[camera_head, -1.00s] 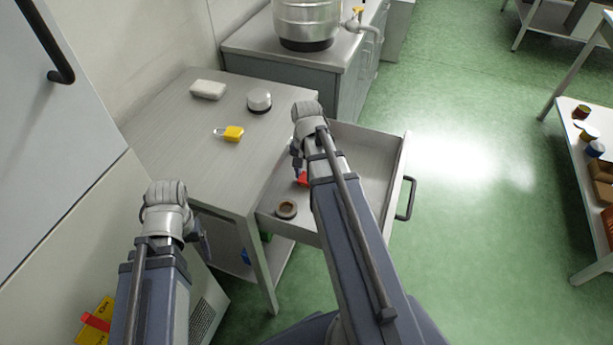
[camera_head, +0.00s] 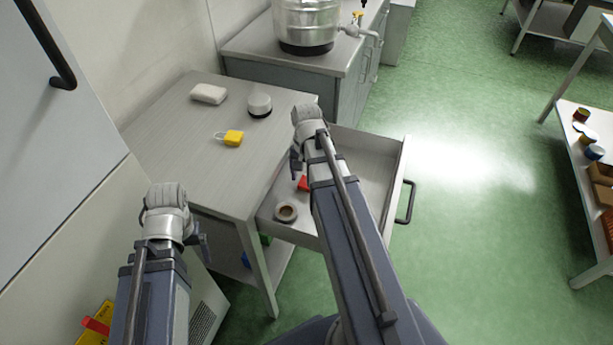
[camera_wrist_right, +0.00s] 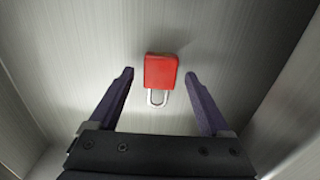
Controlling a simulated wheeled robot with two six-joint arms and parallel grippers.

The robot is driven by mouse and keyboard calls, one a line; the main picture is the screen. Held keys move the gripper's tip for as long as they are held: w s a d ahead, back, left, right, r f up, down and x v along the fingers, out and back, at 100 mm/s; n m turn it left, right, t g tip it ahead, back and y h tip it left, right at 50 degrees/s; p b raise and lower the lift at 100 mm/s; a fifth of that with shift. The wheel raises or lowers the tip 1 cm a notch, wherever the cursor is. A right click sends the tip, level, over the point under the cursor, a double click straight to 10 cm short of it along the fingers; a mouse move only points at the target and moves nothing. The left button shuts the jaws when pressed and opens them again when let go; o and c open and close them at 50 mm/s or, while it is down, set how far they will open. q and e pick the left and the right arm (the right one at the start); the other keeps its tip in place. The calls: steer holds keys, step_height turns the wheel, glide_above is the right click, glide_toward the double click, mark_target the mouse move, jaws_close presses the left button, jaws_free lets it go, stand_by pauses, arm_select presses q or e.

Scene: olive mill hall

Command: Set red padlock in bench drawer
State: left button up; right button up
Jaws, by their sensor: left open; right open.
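The red padlock (camera_wrist_right: 160,72) lies on the drawer floor in the right wrist view, its silver shackle pointing toward my gripper. In the head view only a red bit of it (camera_head: 303,184) shows beside my right arm. The bench drawer (camera_head: 385,160) is pulled open from the bench. My right gripper (camera_wrist_right: 160,88) is open, its fingers apart with the padlock between and just beyond the tips, not held. In the head view my right arm hides much of the drawer. My left gripper (camera_head: 203,243) is open and empty, left of the bench's front leg.
On the bench top (camera_head: 190,170) lie a yellow padlock (camera_head: 233,138), a white block (camera_head: 208,94) and a white round object with a dark base (camera_head: 260,105). A brown ring-shaped roll (camera_head: 286,212) is in the drawer. The green floor at right is open.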

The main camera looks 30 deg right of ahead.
step_height(320, 180, up, 12)
steer(key=p, duration=1.1)
steer(key=shift+f, duration=0.15)
